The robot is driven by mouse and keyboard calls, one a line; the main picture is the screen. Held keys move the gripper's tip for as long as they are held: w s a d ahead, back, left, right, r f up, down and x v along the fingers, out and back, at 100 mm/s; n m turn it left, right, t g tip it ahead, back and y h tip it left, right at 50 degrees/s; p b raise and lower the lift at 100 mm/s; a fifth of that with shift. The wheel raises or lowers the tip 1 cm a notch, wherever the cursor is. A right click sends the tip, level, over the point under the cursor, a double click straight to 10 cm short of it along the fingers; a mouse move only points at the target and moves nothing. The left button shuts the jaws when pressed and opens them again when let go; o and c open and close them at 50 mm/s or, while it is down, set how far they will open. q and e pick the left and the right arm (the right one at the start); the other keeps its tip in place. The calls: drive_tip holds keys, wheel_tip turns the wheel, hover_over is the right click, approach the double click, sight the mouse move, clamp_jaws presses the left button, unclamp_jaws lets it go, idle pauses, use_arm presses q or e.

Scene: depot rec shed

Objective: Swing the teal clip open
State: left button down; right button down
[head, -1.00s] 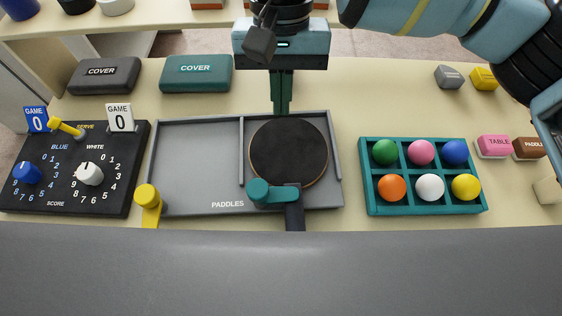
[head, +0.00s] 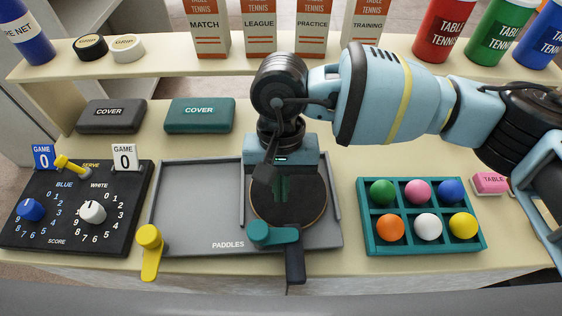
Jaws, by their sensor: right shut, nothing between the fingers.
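The teal clip (head: 272,234) sits at the front edge of the grey paddle tray (head: 200,210). Its arm lies across the lower part of a black paddle (head: 302,200), where the dark handle (head: 295,265) begins and sticks out over the front edge. The clip's round end is at its left. My right gripper (head: 281,198) points down over the paddle's face, behind the clip. Its fingers are shut and empty, and look apart from the clip; their height above the paddle is hard to tell. My left gripper is out of view.
A yellow clip (head: 150,250) stands at the tray's front left corner, turned off the tray. A scoreboard (head: 75,205) lies at left, a teal ball rack (head: 368,237) at right. Two cover cases (head: 200,115) lie behind. A shelf (head: 230,66) with boxes and tins runs along the back.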

sight(273, 233)
drive_tip(key=s+p, duration=0.1)
drive_tip(key=s, duration=0.2)
drive_tip(key=shift+s+r, duration=0.15)
drive_tip(key=shift+s, duration=0.35)
